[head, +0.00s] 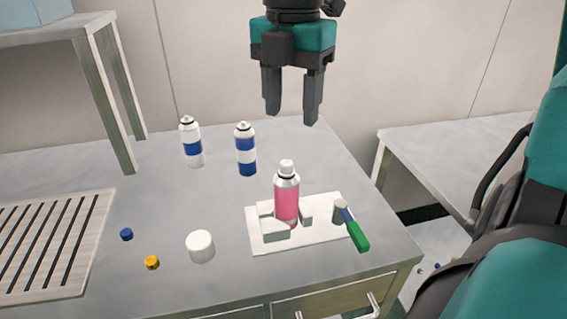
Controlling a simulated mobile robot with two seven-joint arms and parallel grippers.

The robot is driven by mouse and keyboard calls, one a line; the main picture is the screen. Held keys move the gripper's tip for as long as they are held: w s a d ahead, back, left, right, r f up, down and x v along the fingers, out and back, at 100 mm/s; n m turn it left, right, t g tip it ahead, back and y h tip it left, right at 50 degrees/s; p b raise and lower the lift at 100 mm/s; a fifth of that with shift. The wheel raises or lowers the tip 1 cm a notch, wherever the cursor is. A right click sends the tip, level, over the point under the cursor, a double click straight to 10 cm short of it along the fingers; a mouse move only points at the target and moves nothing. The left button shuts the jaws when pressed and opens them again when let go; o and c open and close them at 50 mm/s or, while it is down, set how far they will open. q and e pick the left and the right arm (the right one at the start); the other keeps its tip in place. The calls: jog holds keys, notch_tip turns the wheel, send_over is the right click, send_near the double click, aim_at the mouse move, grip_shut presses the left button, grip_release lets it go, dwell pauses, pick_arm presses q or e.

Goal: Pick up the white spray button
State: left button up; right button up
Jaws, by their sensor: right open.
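A small white piece (287,166), which looks like the white spray button, sits on top of a pink can (287,200). The can stands upright among white blocks on a white plate (262,239). A larger plain white cylinder (200,246), like a cap, stands on the table left of the plate. My right gripper (291,114) hangs above the back of the table, fingers down, open and empty. In the picture it is above the pink can, apart from it. My left gripper is not in view.
Two white and blue cans (192,148) (245,155) stand behind. A blue button (126,234) and a yellow button (152,262) lie at the left, near a slotted tray (103,213). A green-handled tool (357,235) leans at the plate's right. A raised shelf stands back left.

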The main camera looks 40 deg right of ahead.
aim_at(286, 162)
jog(key=f, duration=0.9)
jog(key=shift+w+a, duration=0.2)
jog(key=shift+a, duration=0.05)
jog(key=shift+c, duration=0.2)
grip_shut()
